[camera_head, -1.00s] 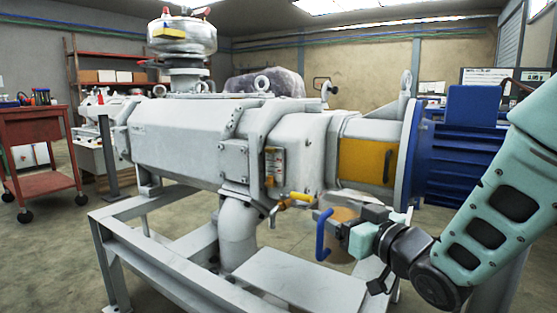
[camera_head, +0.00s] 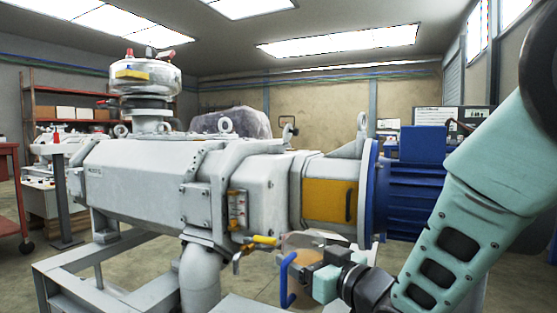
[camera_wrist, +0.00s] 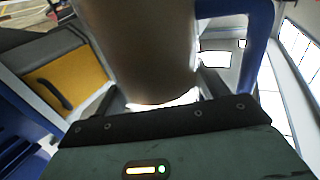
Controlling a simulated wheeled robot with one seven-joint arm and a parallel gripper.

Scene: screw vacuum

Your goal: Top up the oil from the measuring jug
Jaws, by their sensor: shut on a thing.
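The measuring jug (camera_head: 308,256) is clear, with amber-brown oil in it and a blue handle on its left side in the head view. My gripper (camera_head: 322,278) is shut on the jug's body, on the side away from the handle. In the wrist view the jug (camera_wrist: 140,50) fills the upper middle between the fingers, and its blue handle (camera_wrist: 255,55) is at right. The jug hangs in the air in front of the grey screw vacuum pump (camera_head: 150,170). A sight glass (camera_head: 238,210) is on the pump's side. The oil filling opening cannot be made out.
A yellow-handled valve (camera_head: 262,240) sticks out just left of the jug. The pump's yellow panel (camera_head: 328,205) and blue motor (camera_head: 415,180) are behind it. The grey frame (camera_head: 60,270) lies below. A red cart (camera_head: 10,200) stands far left.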

